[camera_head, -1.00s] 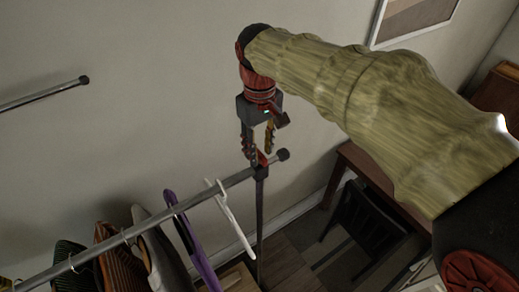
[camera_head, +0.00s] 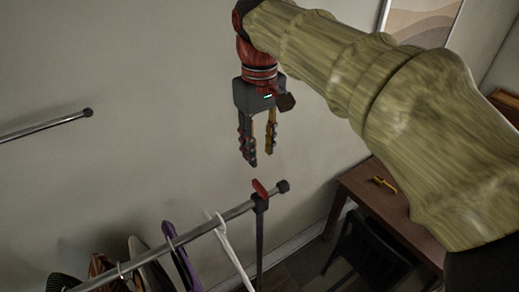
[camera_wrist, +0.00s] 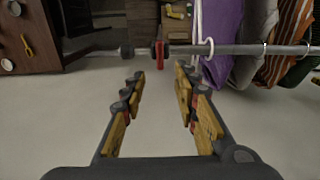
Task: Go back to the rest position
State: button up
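My gripper (camera_head: 260,157) hangs pointing down above the end of the clothes rack, in front of the wall. It is open and empty, with a clear gap between its two fingers, which also shows in the wrist view (camera_wrist: 158,72). A small red piece (camera_head: 260,188) sits on the rack's rail (camera_head: 228,214) close to its dark end cap. The red piece also shows in the wrist view (camera_wrist: 160,54), beyond the fingertips and apart from them.
A white hanger (camera_head: 231,250) and several garments, one purple (camera_head: 181,258), hang on the rail. A wooden table (camera_head: 362,190) with a yellow tool (camera_head: 384,183) and a dark chair (camera_head: 365,255) stand at the right. A second rail (camera_head: 45,126) is at the left.

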jog(key=s+d+f+m+t+b, duration=0.2)
jog(key=s+d+f+b, duration=0.3)
jog(key=f, duration=0.8)
jog(key=s+d+f+m+t+b, duration=0.1)
jog(key=s+d+f+m+b, duration=0.2)
jog(key=s+d+f+b, duration=0.3)
jog(key=s+d+f+m+t+b, duration=0.2)
jog(key=s+d+f+b, duration=0.4)
jog(key=d+f+b, duration=0.5)
notch_tip(320, 180, down, 9)
jog(key=b, duration=0.5)
jog(key=shift+f+m+t, duration=0.15)
jog(key=shift+m+t, duration=0.15)
